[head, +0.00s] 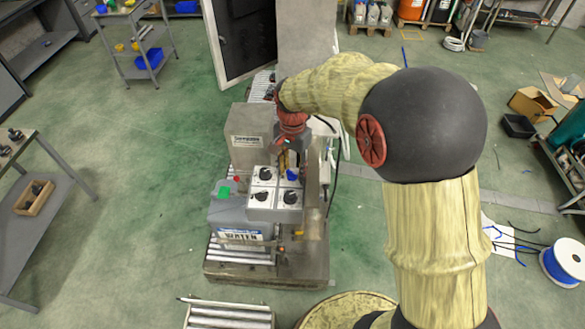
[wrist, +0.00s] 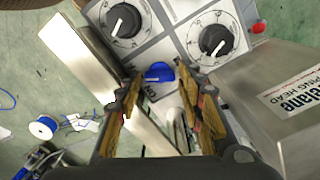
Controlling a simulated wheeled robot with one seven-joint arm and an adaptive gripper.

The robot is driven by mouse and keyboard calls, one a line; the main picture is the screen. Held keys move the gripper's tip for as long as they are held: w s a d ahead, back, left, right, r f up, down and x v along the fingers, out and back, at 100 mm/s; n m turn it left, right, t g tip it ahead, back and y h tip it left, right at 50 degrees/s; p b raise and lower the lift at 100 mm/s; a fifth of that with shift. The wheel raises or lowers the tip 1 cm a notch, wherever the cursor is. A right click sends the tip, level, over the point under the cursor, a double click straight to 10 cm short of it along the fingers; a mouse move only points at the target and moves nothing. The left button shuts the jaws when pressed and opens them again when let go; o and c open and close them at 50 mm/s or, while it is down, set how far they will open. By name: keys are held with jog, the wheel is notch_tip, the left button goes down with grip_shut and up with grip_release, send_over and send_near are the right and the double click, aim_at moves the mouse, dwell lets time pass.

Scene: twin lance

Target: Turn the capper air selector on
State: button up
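The machine has a light grey control panel with several dials in the head view. A blue knob (head: 292,175) sits at its far right corner. In the wrist view the blue knob (wrist: 159,71) shows between the tips of my gripper (wrist: 160,84). My gripper is open, one finger on each side of the knob; I cannot tell if either finger touches it. In the head view my gripper (head: 290,153) is over the panel's far edge, partly hidden by my wrist.
Black dials with white pointers (wrist: 125,20) (wrist: 213,40) stand close by on the panel. A grey housing (head: 250,137) rises beside it, with a red button (wrist: 259,26) near.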

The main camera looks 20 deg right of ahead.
jog(key=shift+c, duration=0.9)
jog(key=c, duration=0.7)
jog(key=shift+n, duration=0.4)
jog(key=n+p, duration=0.1)
jog(key=n, duration=0.4)
jog(key=shift+w+n, duration=0.1)
jog(key=shift+n, duration=0.2)
jog(key=n, duration=0.5)
jog(key=shift+a+n, duration=0.1)
jog(key=shift+n, duration=0.2)
jog(key=o, duration=0.9)
